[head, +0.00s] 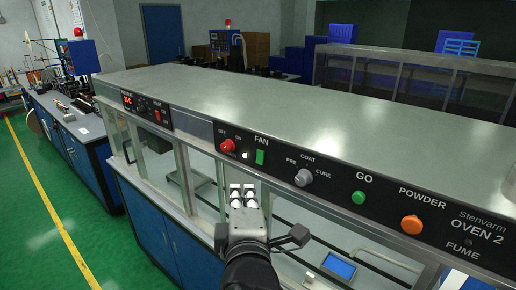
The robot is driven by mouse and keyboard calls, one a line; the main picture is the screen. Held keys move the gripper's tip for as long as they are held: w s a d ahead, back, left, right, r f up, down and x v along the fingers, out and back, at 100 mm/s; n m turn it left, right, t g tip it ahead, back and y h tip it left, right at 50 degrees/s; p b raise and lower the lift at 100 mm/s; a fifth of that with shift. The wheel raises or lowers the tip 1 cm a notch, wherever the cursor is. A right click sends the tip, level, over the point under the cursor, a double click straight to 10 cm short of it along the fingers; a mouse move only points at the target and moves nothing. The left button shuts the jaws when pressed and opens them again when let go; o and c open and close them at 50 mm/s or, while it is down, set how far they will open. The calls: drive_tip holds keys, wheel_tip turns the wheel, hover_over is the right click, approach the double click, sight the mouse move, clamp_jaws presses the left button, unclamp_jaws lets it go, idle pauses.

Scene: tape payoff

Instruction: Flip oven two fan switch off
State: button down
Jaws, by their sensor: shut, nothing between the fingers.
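The oven two control panel (330,188) runs along the front edge of a long grey metal top. The exact position of the red knob is too small to tell. My gripper (243,190) is in front of and below the fan controls, apart from the panel. Its fingers are shut and empty, pointing toward the oven.
On the same panel are a grey COAT knob (303,177), a green GO button (358,198) and an orange POWDER button (411,224). A red display (128,100) marks the HEAT section at left. Glass panes and metal posts stand below the panel. Green floor is open at left.

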drive_tip(key=b, duration=0.1)
approach(253, 167)
drive_tip(key=a+r, duration=0.3)
drive_tip(key=a, duration=0.1)
drive_tip(key=shift+w+d+b, duration=0.3)
drive_tip(key=shift+w+d, duration=0.4)
drive_tip(key=shift+w, duration=0.2)
drive_tip(key=shift+w+d+b, duration=0.3)
drive_tip(key=shift+w+d, duration=0.35)
drive_tip(key=shift+w, duration=0.3)
drive_tip(key=shift+f, duration=0.1)
drive_tip(key=shift+w+d+f+n+t+b, duration=0.1)
drive_tip(key=shift+w+d+n+t+b, duration=0.15)
drive_tip(key=shift+b, duration=0.5)
